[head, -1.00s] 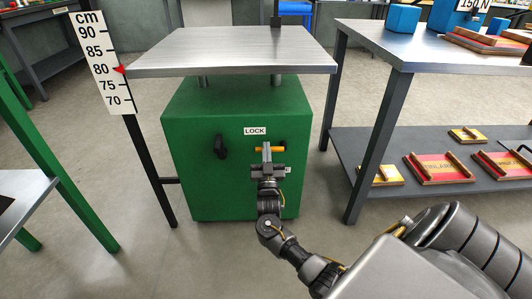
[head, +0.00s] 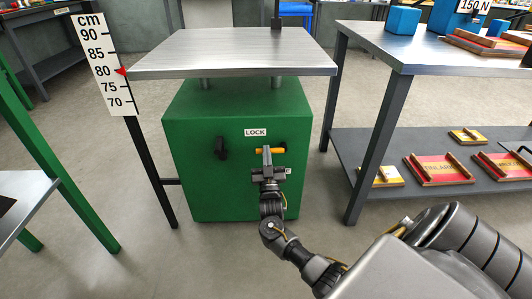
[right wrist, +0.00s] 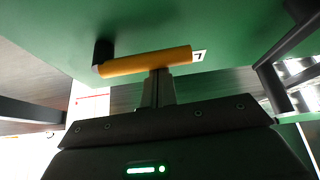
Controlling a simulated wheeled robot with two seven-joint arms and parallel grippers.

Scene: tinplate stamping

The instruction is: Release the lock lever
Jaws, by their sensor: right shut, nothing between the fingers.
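The lock lever (head: 276,150) is an orange bar lying about level on the front of the green cabinet (head: 240,190), just under the white LOCK label (head: 256,132). In the right wrist view the lever (right wrist: 130,62) runs out from a black hub (right wrist: 102,55) at its left end. My right gripper (head: 267,153) is shut with nothing between its fingers. My left gripper is not in view.
A black crank knob (head: 221,149) sits left of the lever. A steel platform (head: 235,50) overhangs the cabinet, beside a centimetre scale (head: 103,65) with a red pointer near 80. A steel bench with a lower shelf (head: 400,205) stands at right. The floor before the cabinet is clear.

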